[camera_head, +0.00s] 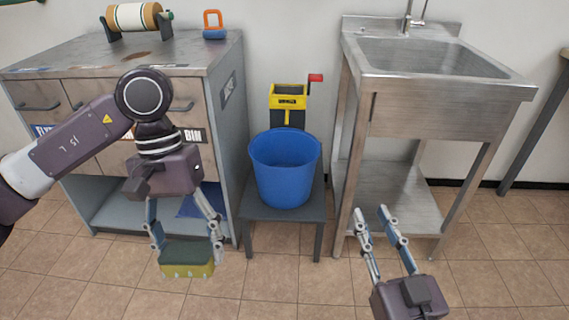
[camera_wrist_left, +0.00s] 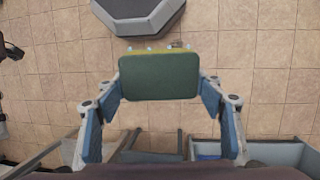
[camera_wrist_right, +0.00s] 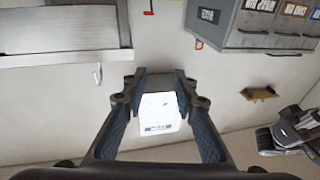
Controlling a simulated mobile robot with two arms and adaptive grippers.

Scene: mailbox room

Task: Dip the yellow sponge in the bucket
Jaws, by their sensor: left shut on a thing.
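The sponge (camera_head: 187,262) has a dark green top and a yellow lower side. Small pale spots show along its lower edge. My left gripper (camera_head: 187,246) is shut on it, with a finger at each end, and holds it up in front of the grey cabinet, left of the bucket. The sponge's green face (camera_wrist_left: 159,77) fills the middle of the left wrist view. The blue bucket (camera_head: 287,178) stands upright on a small grey stool; its bottom inside is hard to make out. My right gripper (camera_head: 371,209) is open and empty, in front of the sink stand.
The grey stool (camera_head: 284,228) stands between the cabinet (camera_head: 230,100) and the metal sink (camera_head: 435,105). A yellow wringer with a red handle (camera_head: 289,97) is behind the bucket.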

